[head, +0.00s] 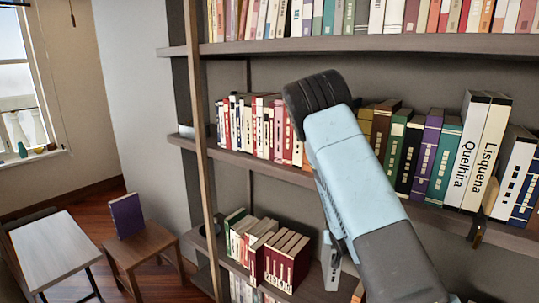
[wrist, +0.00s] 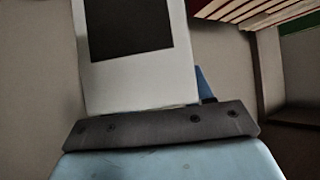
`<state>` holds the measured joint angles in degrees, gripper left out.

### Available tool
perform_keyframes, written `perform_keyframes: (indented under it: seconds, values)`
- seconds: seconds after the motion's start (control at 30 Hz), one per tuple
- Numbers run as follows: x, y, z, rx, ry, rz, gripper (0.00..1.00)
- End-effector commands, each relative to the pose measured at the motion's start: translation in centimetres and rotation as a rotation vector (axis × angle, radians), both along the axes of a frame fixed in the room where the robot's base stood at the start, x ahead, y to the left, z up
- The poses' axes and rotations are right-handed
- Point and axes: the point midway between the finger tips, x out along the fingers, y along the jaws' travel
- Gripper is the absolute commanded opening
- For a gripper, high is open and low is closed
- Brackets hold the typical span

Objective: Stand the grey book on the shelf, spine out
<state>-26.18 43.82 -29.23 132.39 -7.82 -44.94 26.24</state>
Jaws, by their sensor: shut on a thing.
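The grey book (wrist: 135,85) fills the upper middle of the wrist view, a pale cover with a large dark square panel. My gripper (wrist: 160,122) is shut on it, and the book stands out from the dark bar at its near end. The book's far end is cut off by the frame. In the head view my arm hides the gripper. A pale upright piece (head: 331,262) shows beside the arm at lower middle; I cannot tell whether it is the book. The middle shelf (head: 270,167) holds books on both sides of the arm.
Books including Quelhira (head: 467,155) and Lisquena (head: 489,150) stand right of the arm. A small dark and tan object (head: 478,222) hangs at the shelf edge. A shelf post (head: 200,150) stands left. A purple book (head: 127,215) is on a stool beside a pale table (head: 60,245).

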Motion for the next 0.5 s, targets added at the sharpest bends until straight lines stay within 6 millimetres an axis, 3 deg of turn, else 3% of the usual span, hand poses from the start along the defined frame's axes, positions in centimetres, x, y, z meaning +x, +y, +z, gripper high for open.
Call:
perform_keyframes:
  seconds: [0.27,0.5]
  values:
    - [0.0,0.4,2.0,0.001,-0.003,0.062,0.0]
    - [0.2,0.3,1.4,0.002,0.0,0.044,0.0]
